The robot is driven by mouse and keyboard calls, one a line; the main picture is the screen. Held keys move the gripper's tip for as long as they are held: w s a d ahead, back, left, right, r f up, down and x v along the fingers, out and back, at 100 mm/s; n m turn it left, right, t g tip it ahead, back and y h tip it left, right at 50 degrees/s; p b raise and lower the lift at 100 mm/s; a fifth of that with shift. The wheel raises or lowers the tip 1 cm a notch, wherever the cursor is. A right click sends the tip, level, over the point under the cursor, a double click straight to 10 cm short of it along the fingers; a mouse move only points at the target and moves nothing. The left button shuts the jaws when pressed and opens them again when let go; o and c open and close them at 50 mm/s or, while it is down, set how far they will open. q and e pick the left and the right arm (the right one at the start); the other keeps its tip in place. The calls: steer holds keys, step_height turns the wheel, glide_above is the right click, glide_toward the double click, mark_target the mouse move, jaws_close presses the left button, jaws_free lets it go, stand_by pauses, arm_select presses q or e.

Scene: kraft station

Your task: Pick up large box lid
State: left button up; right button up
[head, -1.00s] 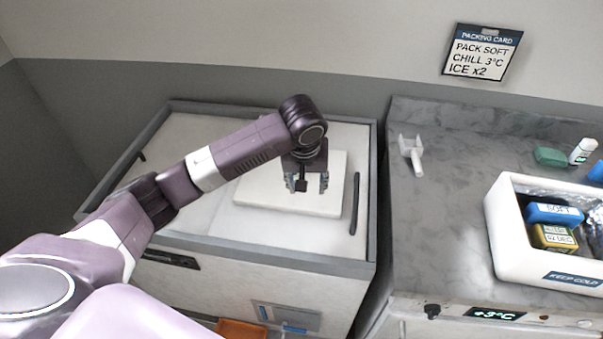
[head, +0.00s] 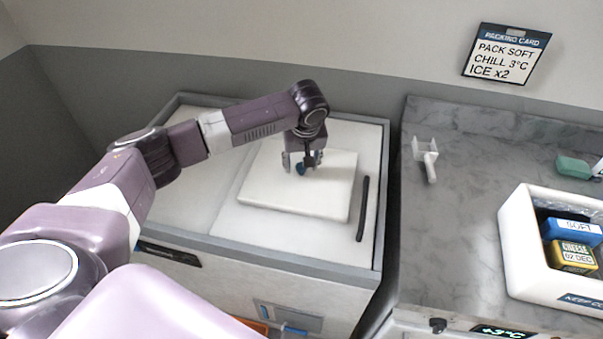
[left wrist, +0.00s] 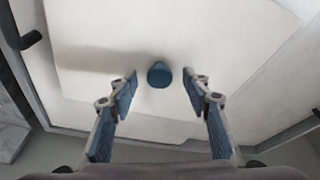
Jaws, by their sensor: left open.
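The large box lid (head: 300,192) is a flat white slab lying on top of the white chest with a grey rim. It also fills much of the left wrist view (left wrist: 105,75). A round blue knob (left wrist: 159,75) stands up from the lid, and it shows partly in the head view (head: 301,169). My left gripper (head: 302,162) is over the lid, pointing down. In the left wrist view its fingers (left wrist: 158,88) are open, one to each side of the knob and apart from it. My right gripper is in neither view.
The chest top (head: 200,190) has a dark handle (head: 362,208) right of the lid. On the grey marble counter are a white scoop-like tool (head: 427,158), a green item (head: 573,167) and an open white box (head: 520,240) holding blue and yellow packs. A packing card (head: 506,54) hangs on the wall.

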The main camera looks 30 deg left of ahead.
arm_select(q)
jaws_close()
stand_by(0.4)
